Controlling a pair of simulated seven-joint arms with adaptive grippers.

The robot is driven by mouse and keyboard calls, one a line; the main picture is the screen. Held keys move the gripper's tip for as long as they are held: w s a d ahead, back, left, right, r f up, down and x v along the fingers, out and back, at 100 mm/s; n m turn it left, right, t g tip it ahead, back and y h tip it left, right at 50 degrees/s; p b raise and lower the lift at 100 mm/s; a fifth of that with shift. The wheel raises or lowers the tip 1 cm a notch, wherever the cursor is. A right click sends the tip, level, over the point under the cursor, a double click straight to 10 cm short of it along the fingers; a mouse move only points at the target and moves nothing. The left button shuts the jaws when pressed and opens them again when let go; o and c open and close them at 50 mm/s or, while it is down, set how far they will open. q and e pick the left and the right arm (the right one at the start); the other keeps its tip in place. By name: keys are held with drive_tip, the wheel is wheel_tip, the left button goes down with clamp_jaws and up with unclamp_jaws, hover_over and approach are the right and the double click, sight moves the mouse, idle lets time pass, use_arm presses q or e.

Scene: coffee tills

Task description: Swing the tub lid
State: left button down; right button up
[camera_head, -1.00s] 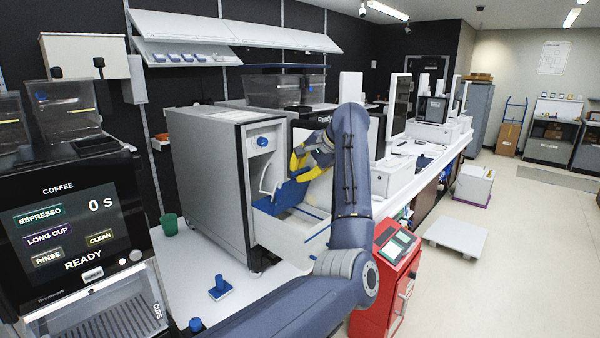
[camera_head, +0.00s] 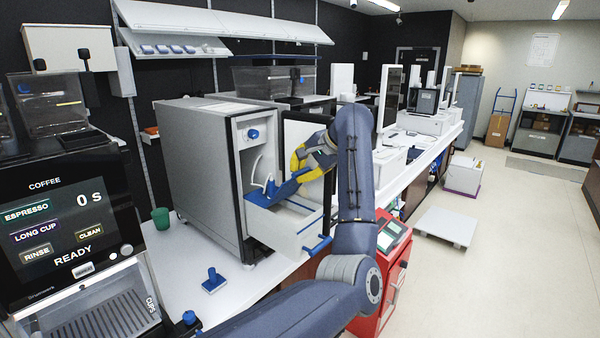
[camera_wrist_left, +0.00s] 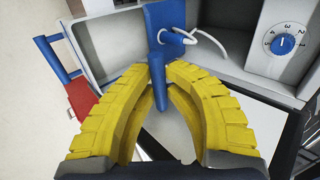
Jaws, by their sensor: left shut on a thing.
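The pale tub (camera_head: 276,236) sticks out of the front of the grey machine (camera_head: 205,170) like a pulled-out drawer. Its blue lid (camera_head: 284,190) is tilted up over the tub's back part, and some of the inside shows in front of it. My left gripper (camera_head: 306,163) is at the lid's upper right side. In the left wrist view its yellow fingers (camera_wrist_left: 160,78) are shut on a blue bar of the lid (camera_wrist_left: 166,24). The fingers hide part of the bar. My right gripper is in neither view.
A blue dial (camera_head: 253,134) sits above the tub. A red cabinet (camera_head: 385,275) stands close by on the right. A blue-handled tamper (camera_head: 214,280) and a green cup (camera_head: 161,218) stand on the white counter (camera_head: 190,250). Floor on the right is mostly open.

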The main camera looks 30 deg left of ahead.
use_arm(q)
drive_tip(key=d, duration=0.1)
drive_tip(key=d+f, duration=0.1)
drive_tip(key=f, duration=0.1)
drive_tip(key=shift+s+d+f, duration=0.1)
drive_tip(key=shift+s+d, duration=0.15)
drive_tip(key=shift+d, duration=0.15)
drive_tip(key=shift+f, duration=0.1)
drive_tip(key=d+f, duration=0.2)
drive_tip(key=f, duration=0.1)
drive_tip(key=shift+s, duration=0.2)
idle(0.4)
drive_tip(key=c, duration=1.3)
unclamp_jaws()
